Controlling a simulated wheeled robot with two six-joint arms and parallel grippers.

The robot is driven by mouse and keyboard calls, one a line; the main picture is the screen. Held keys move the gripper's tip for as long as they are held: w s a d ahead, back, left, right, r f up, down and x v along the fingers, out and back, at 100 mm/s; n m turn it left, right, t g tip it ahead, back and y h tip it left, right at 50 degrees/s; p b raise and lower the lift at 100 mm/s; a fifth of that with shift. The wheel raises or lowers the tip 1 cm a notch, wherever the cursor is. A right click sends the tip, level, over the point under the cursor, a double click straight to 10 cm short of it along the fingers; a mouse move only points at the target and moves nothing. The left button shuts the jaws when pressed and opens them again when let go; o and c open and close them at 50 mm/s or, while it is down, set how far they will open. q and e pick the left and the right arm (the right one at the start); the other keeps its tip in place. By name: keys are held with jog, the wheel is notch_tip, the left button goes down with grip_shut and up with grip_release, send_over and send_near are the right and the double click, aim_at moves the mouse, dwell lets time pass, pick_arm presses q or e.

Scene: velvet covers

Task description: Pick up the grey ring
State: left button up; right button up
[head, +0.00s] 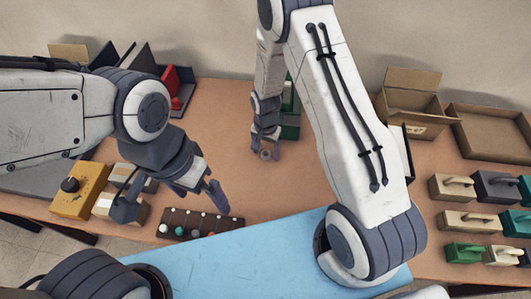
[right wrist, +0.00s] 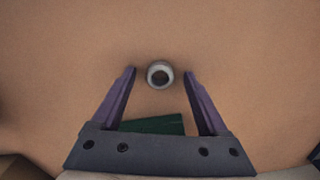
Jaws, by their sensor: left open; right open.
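The grey ring (right wrist: 160,74) lies on the bare tan table in the right wrist view, with its dark hole facing the camera. In that view my right gripper (right wrist: 160,72) is open, and the ring appears between its two purple fingertips, touching neither. In the head view the ring (head: 265,154) shows small at the tips of my right gripper (head: 265,153), which points down at the table's middle. The height gap between fingertips and table is hard to tell. My left gripper (head: 216,197) is open and empty, near the board of coloured balls.
A dark board with small balls (head: 178,222) lies before the blue mat (head: 260,258). A yellow box with a knob (head: 80,190) stands at left. A green object (right wrist: 155,124) lies close behind my right fingers. Cardboard boxes (head: 410,98) and several handled blocks (head: 455,187) are at right.

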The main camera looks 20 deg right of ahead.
grip_shut()
